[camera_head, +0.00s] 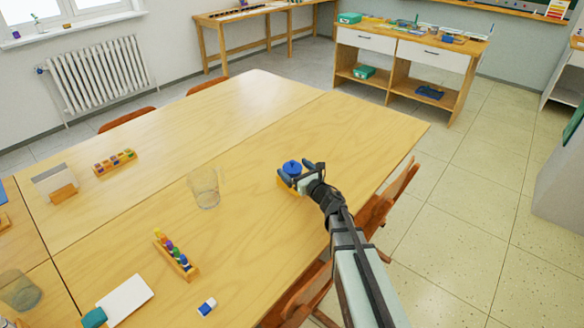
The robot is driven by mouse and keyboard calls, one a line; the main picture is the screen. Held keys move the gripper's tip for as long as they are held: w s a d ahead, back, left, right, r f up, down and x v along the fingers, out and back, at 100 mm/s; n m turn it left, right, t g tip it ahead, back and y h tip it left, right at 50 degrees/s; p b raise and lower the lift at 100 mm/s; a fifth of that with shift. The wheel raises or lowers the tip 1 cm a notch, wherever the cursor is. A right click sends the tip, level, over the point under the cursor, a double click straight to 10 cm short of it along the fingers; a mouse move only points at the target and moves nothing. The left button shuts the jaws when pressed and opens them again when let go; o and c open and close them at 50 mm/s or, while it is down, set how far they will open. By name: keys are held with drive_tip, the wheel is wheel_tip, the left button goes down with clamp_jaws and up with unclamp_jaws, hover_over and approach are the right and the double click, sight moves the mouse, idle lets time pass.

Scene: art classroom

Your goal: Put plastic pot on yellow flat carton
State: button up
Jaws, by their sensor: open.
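A small blue pot (291,167) with a knob-like top stands near the right edge of the large wooden table. Just beneath it shows a yellow-orange edge (284,185), probably the yellow flat carton; most of it is hidden by the pot and my gripper. My gripper (297,175) reaches in from the lower right and is open, its fingers at the pot. I cannot tell whether the fingers touch the pot, or whether the pot rests fully on the carton.
A clear glass (205,188) stands left of my gripper. A wooden rack with coloured pegs (176,255), an eraser (207,307) and a white pad (125,299) lie nearer. Chairs (398,195) line the right edge. The table's far middle (260,115) is clear.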

drive_tip(key=v, duration=0.9)
drive_tip(key=shift+s+d, duration=0.2)
drive_tip(key=shift+s, duration=0.15)
